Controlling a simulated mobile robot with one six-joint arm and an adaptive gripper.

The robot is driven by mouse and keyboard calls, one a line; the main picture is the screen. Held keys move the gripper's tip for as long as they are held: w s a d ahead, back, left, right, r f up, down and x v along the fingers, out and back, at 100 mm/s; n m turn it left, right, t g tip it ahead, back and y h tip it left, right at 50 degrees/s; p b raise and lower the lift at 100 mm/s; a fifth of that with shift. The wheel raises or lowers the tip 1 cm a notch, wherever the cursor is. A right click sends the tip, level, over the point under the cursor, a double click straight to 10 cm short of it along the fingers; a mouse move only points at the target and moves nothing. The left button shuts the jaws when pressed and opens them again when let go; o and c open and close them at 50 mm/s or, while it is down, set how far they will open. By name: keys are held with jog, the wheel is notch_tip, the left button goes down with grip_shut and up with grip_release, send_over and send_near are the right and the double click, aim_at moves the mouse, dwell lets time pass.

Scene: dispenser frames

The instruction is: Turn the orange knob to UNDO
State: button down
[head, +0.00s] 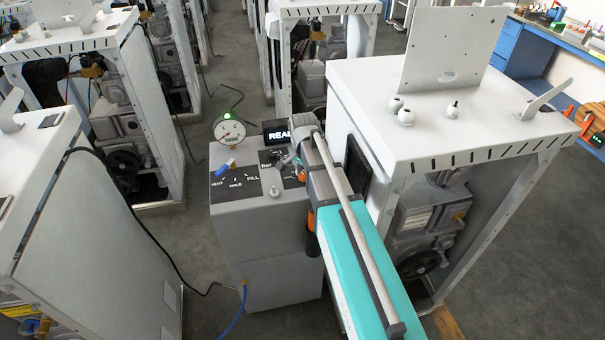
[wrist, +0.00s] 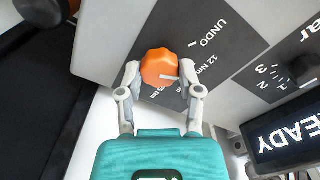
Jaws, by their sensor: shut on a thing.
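The orange knob (wrist: 157,65) sits on a dark panel plate in the wrist view. The word UNDO (wrist: 208,34) is printed to its upper right, with a short white tick. Below UNDO are 12 Nm (wrist: 198,68) and another Nm label partly hidden by a finger. A white mark on the knob's lower right side points right, toward the 12 Nm side, not at the UNDO tick. My gripper (wrist: 159,72) is shut on the knob, one grey fingertip on each side. In the head view my arm hides most of the gripper and knob.
A black bar dial (wrist: 303,68) and a lit READY display (wrist: 290,135) are close to the right of the knob. In the head view, a gauge (head: 229,130) with a green light and a blue-handled selector (head: 225,165) share the grey cabinet (head: 270,240). A white-topped frame (head: 450,130) stands close right.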

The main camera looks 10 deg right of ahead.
jog(key=shift+n, duration=0.3)
jog(key=n, duration=0.3)
jog(key=shift+n, duration=0.4)
jog(key=shift+w+n, duration=0.1)
jog(key=shift+n, duration=1.7)
